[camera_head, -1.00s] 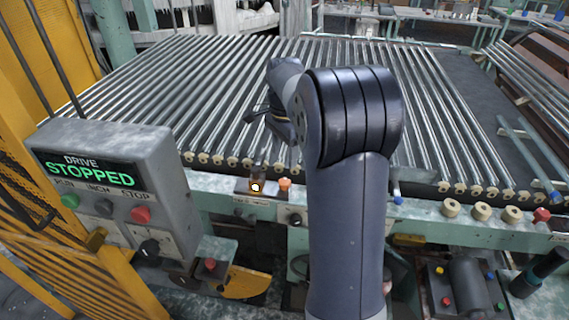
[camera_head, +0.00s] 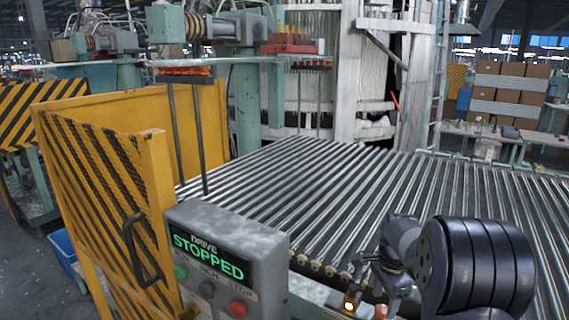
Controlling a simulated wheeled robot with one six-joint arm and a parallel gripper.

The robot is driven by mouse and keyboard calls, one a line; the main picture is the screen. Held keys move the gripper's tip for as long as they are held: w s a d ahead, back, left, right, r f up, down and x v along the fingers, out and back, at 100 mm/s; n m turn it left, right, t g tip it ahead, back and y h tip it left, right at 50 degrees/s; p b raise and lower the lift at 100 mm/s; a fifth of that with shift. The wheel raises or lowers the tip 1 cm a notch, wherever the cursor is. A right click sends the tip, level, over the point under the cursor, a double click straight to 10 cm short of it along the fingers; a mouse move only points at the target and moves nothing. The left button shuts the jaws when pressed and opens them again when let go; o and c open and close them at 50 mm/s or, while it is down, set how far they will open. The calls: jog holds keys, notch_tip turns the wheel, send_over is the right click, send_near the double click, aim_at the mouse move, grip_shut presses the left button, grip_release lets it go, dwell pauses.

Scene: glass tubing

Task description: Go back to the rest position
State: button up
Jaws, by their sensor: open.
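My gripper (camera_head: 362,268) is at the end of my dark arm at the lower right. It is small in the picture and partly hidden by my own wrist.
A grey control box (camera_head: 228,255) reading "DRIVE STOPPED" stands left of my arm. A yellow guard (camera_head: 100,190) with a handle rises further left. A white-wrapped structure (camera_head: 300,80) and green machine frames stand behind the rollers.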

notch_tip(320, 180, down, 3)
jog(key=shift+r, duration=0.1)
jog(key=shift+n, duration=0.3)
jog(key=shift+r, duration=0.1)
